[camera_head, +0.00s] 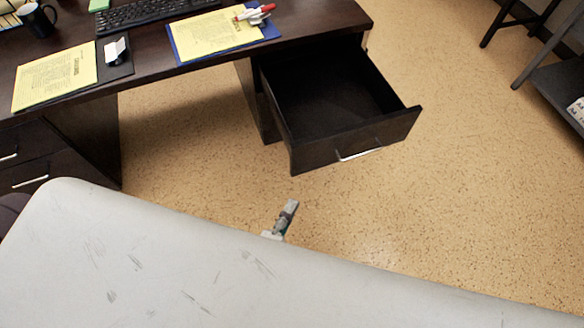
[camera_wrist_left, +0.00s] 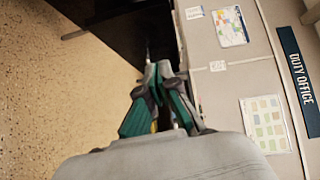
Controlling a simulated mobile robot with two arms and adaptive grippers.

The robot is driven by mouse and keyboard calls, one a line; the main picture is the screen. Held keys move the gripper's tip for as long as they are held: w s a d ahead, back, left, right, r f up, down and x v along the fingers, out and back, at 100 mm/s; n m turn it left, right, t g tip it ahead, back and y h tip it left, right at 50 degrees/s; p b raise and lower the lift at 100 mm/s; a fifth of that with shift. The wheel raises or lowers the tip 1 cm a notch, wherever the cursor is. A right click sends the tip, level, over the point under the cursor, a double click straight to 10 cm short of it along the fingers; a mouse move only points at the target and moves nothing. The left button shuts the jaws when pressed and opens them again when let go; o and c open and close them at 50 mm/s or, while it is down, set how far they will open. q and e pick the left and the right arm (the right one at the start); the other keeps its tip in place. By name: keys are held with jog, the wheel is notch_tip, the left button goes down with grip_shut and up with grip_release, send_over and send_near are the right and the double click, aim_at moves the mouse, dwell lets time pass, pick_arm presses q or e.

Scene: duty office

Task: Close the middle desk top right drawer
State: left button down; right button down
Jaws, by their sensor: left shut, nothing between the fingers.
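The top right drawer (camera_head: 345,118) of the dark desk (camera_head: 180,35) is pulled well open in the head view and looks empty. Its silver handle (camera_head: 360,154) is on the front panel. My left gripper (camera_head: 291,207) shows just past the edge of my pale body, below and to the left of the drawer front, apart from it. In the left wrist view the left gripper (camera_wrist_left: 158,72) is shut and empty, with a dark furniture panel (camera_wrist_left: 120,30) beyond its tips. My right gripper is in neither view.
Clipboards with yellow paper (camera_head: 218,33), a keyboard (camera_head: 155,12) and a black mug (camera_head: 38,20) are on the desk. Left drawers (camera_head: 30,160) look shut. Speckled floor (camera_head: 480,190) is clear right of the drawer. A dark shelf (camera_head: 560,85) stands at the far right.

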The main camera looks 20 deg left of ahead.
pick_arm(q)
jog(key=r, duration=0.2)
send_near(307, 146)
jog(key=w+d, duration=0.3)
jog(key=d, duration=0.1)
jog(key=shift+w+a+f+m+t, duration=0.1)
jog(key=shift+w+a+m+t, duration=0.05)
jog(key=shift+w+a, duration=0.4)
jog(key=shift+w+a+f+m+t, duration=0.15)
jog(key=shift+w+a, duration=0.3)
jog(key=shift+w, duration=0.1)
jog(key=shift+w+a, duration=0.4)
jog(key=shift+w, duration=0.05)
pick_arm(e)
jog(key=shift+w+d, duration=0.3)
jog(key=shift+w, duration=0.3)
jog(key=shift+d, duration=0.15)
